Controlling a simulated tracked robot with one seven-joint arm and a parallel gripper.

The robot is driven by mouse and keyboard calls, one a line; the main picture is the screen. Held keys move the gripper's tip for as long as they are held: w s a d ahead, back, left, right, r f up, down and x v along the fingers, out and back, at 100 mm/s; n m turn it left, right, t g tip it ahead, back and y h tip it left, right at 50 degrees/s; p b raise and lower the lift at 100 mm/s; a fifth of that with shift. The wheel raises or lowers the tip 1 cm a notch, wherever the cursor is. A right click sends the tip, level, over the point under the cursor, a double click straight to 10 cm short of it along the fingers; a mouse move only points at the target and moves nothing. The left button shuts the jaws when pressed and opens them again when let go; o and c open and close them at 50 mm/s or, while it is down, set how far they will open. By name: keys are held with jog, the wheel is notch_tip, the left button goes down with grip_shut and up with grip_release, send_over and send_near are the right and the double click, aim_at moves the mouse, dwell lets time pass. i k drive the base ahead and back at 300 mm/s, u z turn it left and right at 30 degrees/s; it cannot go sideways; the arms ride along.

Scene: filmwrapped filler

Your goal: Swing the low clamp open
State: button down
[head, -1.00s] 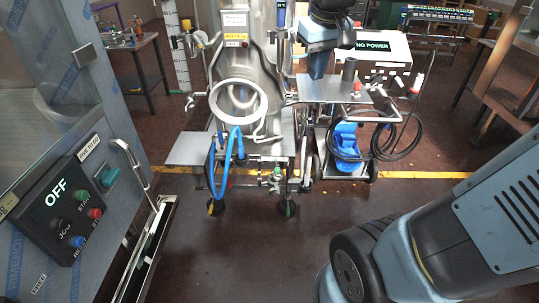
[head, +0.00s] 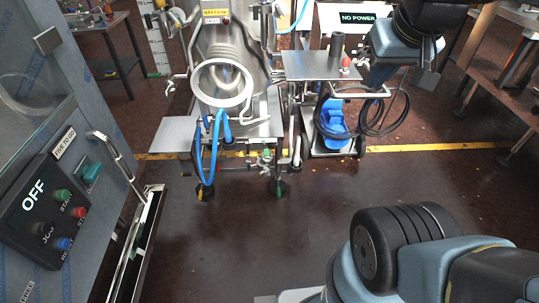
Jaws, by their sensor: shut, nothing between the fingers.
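The steel filler (head: 222,50) stands at centre left, with a pale ring (head: 250,90) on its front and blue hoses (head: 214,150) hanging below. Low on its frame is a cluster of small metal fittings with a green part (head: 266,157). I cannot tell which of these is the low clamp, or whether it is closed. My gripper (head: 426,84) hangs at the upper right, pointing down, well to the right of the filler and apart from the fittings. It is shut and empty. Its fingertips are small and dark in this view.
A steel side table (head: 320,66) with a red-topped item stands right of the filler, above a blue pump (head: 332,122) and looped black hoses (head: 385,115). A control panel (head: 45,210) reading OFF is at left. The floor (head: 240,235) in front is clear.

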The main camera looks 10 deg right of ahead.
aim_at(266, 167)
jog(key=z, duration=1.15)
jog(key=k, duration=1.05)
jog(key=u, duration=0.6)
jog(key=i, duration=1.3)
